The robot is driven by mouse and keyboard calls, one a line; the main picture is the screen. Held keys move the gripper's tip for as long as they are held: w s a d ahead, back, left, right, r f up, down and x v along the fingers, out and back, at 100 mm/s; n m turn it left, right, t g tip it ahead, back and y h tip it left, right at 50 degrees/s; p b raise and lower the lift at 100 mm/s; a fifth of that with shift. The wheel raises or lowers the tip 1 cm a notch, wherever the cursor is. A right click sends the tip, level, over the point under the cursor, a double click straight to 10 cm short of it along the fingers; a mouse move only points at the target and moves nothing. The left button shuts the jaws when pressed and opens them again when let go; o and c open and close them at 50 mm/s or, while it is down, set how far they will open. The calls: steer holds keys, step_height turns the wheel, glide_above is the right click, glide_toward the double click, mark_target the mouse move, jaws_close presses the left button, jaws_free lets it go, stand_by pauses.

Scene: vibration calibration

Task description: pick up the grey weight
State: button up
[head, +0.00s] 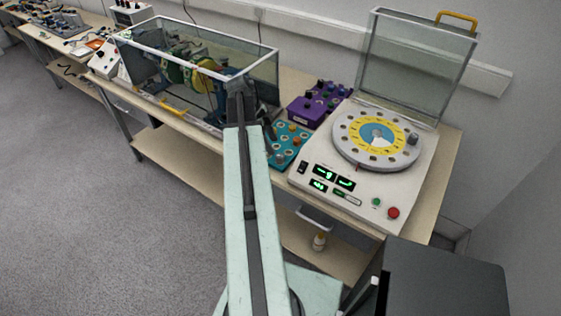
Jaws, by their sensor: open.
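A teal tray (283,157) with round holes and several small orange and pale pieces lies on the bench. A small dark grey piece (413,139) sits at the right rim of a round dial plate (346,146) on the white machine. I cannot tell whether this piece or one in the tray is the grey weight. My arm reaches up the middle of the head view, and its dark end bends down by the tray's left edge. My gripper (269,133) is small and dark there, partly hidden by my arm, with nothing visible in it.
The white machine (337,202) has a raised clear lid (415,65) with a yellow handle. A purple box (313,107) with dark knobs stands behind the tray. A glass-walled case (200,33) with machinery is at the left.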

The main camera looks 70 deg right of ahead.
mark_target(280, 155)
steer(key=b+x, duration=0.2)
steer(key=shift+s+f+b, duration=0.1)
steer(key=shift+f+b, duration=0.25)
steer(key=shift+f, duration=0.1)
steer(key=b+x, duration=0.4)
steer(key=x, duration=0.1)
steer(key=shift+s+b, duration=0.3)
steer(key=shift+r, duration=0.25)
jaws_close()
